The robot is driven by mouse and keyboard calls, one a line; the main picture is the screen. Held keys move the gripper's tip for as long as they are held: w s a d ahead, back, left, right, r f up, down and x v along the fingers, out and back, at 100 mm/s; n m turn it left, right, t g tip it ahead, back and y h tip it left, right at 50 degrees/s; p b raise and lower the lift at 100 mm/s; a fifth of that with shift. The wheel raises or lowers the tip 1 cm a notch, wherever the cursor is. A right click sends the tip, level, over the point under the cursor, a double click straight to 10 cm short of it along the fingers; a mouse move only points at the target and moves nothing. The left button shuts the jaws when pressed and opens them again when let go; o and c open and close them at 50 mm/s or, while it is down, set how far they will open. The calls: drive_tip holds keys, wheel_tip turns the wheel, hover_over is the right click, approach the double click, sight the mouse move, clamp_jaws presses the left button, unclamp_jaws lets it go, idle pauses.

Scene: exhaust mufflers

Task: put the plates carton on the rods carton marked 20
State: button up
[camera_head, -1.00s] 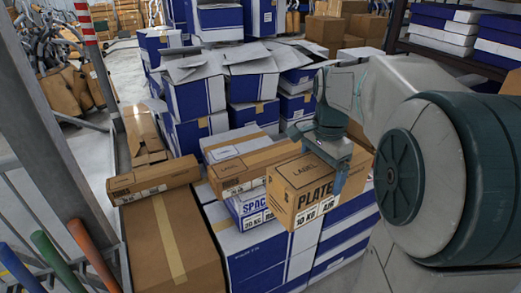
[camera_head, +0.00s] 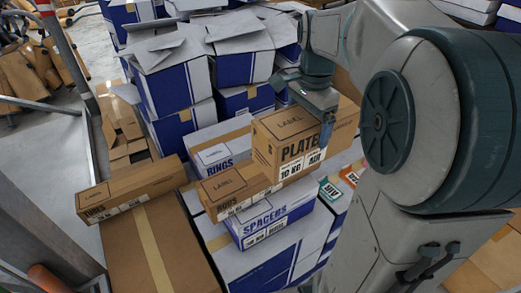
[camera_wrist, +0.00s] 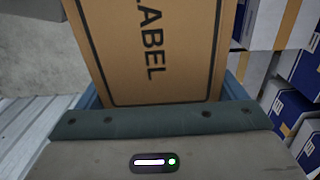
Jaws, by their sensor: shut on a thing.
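The brown plates carton (camera_head: 285,145), marked 10 KG, is held upright in my gripper (camera_head: 310,112), which is shut across its top. The wrist view shows the carton's LABEL face (camera_wrist: 155,50) between the blue fingers. A brown rods carton (camera_head: 232,188) is just left of and below the plates carton in the head view; the plates carton overlaps its right end. The weight marks on both are too small to read surely. Whether the plates carton touches anything below is unclear.
A blue-white spacers carton (camera_head: 270,220) is in front, and a rings carton (camera_head: 218,150) behind. Small teal (camera_head: 329,190) and orange (camera_head: 352,175) boxes are at the right. A large taped carton (camera_head: 140,250) stands front left. Open blue-white cartons (camera_head: 175,85) are stacked behind.

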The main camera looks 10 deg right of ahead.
drive_tip(key=shift+w+a+f+p, duration=0.55)
drive_tip(key=shift+w+a+f, duration=0.8)
drive_tip(key=shift+f, duration=0.45)
drive_tip(key=shift+w+a+f+p, duration=0.6)
drive_tip(key=shift+w+a+f, duration=0.8)
drive_tip(key=shift+f, duration=0.4)
drive_tip(key=shift+w+a+f+p, duration=0.55)
drive_tip(key=shift+w+a+f, duration=0.8)
drive_tip(key=shift+f, duration=0.45)
drive_tip(key=shift+f, duration=0.2)
drive_tip(key=o, duration=1.4)
drive_tip(key=shift+r, duration=0.15)
